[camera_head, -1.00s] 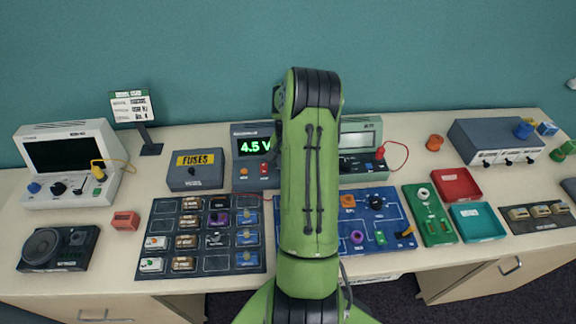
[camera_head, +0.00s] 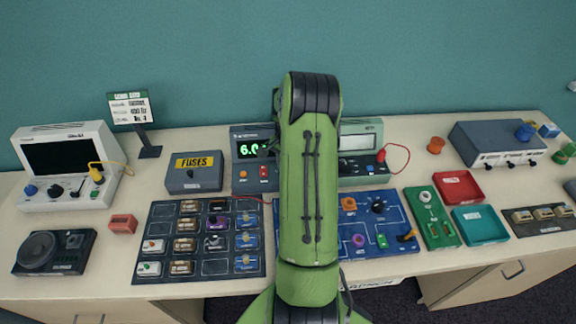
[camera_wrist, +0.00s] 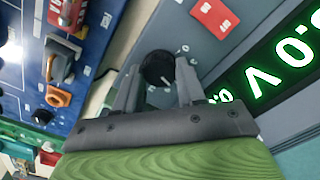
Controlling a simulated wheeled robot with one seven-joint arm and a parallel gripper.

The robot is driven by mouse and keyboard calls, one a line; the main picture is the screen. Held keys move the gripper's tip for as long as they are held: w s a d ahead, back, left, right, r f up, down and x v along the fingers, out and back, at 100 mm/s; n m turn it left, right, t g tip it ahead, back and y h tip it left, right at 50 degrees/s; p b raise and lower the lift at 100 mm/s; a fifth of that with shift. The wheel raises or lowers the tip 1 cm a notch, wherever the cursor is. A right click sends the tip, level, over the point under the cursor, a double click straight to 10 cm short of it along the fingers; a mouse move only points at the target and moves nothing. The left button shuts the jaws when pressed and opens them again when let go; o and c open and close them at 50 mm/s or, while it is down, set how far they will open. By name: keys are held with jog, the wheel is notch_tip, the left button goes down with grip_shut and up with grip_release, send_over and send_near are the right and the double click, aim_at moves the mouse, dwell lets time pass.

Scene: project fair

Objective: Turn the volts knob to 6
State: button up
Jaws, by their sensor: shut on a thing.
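The power supply (camera_head: 240,178) stands at the back middle of the bench, partly hidden behind my green arm. Its green display (camera_head: 248,149) starts with "6." in the head view, the rest being covered; in the wrist view the display (camera_wrist: 268,75) shows upside down, with a "0", a "V" and part of another digit. The black volts knob (camera_wrist: 157,68) sits between the fingers of my gripper (camera_wrist: 158,82), which is shut on it. A white pointer mark shows on the knob. In the head view the knob and gripper are hidden by the arm.
A red switch (camera_wrist: 214,18) is on the same panel beside the knob. A blue circuit board (camera_head: 376,222) lies in front of the supply. A fuses box (camera_head: 195,178) stands to the left, and a meter (camera_head: 361,150) with a red lead to the right.

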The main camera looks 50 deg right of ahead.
jog(key=o, duration=1.1)
jog(key=shift+c, duration=0.2)
notch_tip(320, 180, up, 16)
jog(key=p, duration=0.1)
jog(key=shift+f, duration=0.15)
